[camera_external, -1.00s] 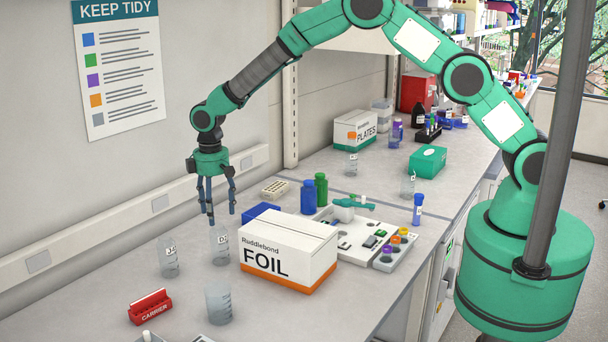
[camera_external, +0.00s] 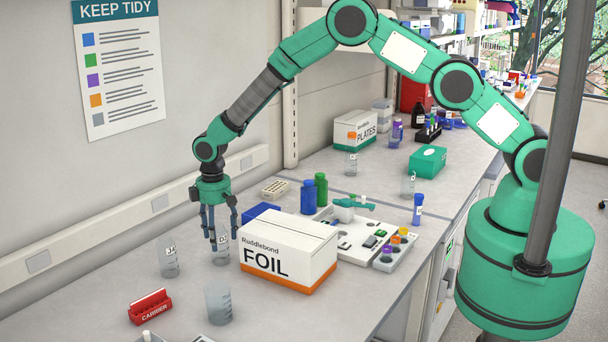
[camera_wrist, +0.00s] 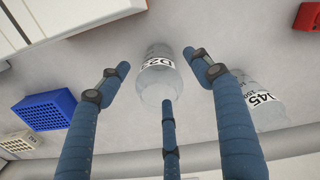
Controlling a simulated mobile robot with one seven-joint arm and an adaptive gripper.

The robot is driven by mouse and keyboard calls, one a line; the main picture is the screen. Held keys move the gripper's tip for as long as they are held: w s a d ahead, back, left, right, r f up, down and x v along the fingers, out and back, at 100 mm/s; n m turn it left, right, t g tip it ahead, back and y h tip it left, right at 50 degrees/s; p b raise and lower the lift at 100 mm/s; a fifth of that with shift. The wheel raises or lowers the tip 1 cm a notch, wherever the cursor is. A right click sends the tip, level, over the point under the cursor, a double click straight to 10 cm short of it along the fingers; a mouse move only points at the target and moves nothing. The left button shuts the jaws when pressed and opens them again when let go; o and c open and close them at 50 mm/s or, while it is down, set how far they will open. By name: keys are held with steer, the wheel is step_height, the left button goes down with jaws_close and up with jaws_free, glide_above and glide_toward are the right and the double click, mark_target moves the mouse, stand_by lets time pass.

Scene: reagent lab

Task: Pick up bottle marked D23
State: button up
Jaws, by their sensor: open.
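A clear bottle with a white label (camera_external: 221,254) stands on the bench left of the foil box. In the wrist view the label of this bottle (camera_wrist: 157,72) starts with "D2"; its end is not clear. My gripper (camera_external: 218,242) is over the bottle, pointing down, with its fingers open around the upper part. In the wrist view my gripper's fingers (camera_wrist: 160,95) are spread on either side of the bottle, with one more in front of it. A second clear bottle (camera_external: 168,262), labelled with "45" in the wrist view (camera_wrist: 262,100), stands to the left.
The white FOIL box (camera_external: 290,235) stands close to the right of the bottle. A red carrier (camera_external: 150,307) and a clear beaker (camera_external: 218,304) are nearer the front. A blue rack (camera_external: 258,211) is behind the box. The wall is at the left.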

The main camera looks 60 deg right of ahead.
mark_target(216, 225)
steer(key=shift+a+f+p, duration=0.1)
steer(key=shift+f+p, duration=0.4)
steer(key=shift+f, duration=2.1)
steer(key=c, duration=1.3)
steer(key=shift+o, duration=0.2)
steer(key=shift+r, duration=0.15)
steer(key=shift+r+b, duration=0.65)
steer(key=shift+r, duration=4.25)
